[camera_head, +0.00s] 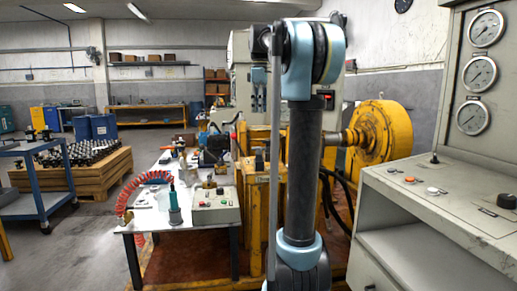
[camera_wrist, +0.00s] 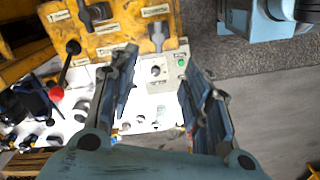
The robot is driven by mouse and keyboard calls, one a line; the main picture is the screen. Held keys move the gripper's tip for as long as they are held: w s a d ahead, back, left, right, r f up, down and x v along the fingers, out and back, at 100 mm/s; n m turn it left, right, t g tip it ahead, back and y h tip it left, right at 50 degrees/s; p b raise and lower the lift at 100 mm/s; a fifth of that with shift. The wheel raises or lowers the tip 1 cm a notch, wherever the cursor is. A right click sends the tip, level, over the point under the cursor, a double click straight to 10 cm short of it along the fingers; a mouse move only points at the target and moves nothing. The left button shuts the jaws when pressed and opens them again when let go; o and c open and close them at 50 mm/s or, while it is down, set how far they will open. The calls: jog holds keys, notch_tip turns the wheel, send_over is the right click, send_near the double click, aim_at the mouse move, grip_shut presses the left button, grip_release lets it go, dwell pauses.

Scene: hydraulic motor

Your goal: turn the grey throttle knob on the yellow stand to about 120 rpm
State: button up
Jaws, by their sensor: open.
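The yellow stand (camera_head: 254,195) is left of my arm in the head view, with a small dark control on top. In the wrist view its yellow top (camera_wrist: 122,38) bears white labels and two grey controls: a darker knob (camera_wrist: 97,12) at upper left and a lighter grey knob (camera_wrist: 157,36) near the right edge. Labels are too small to read, so I cannot tell which is the throttle or its setting. My gripper (camera_wrist: 160,68) is open and empty, its fingers spread below the lighter knob in the picture; no contact shows. In the head view its fingers cannot be made out.
A pale control box (camera_head: 216,206) with coloured buttons sits on the white table (camera_head: 152,212), near a red coiled hose (camera_head: 128,190). A gauge console (camera_head: 440,205) is at right. Grey floor (camera_wrist: 270,110) is clear at right.

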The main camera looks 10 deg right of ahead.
send_near(259, 150)
jog(key=f, duration=0.2)
jog(key=w+f, duration=0.1)
jog(key=f, duration=0.5)
jog(key=shift+w+d+f, duration=0.15)
jog(key=shift+w, duration=0.1)
jog(key=shift+c, duration=0.5)
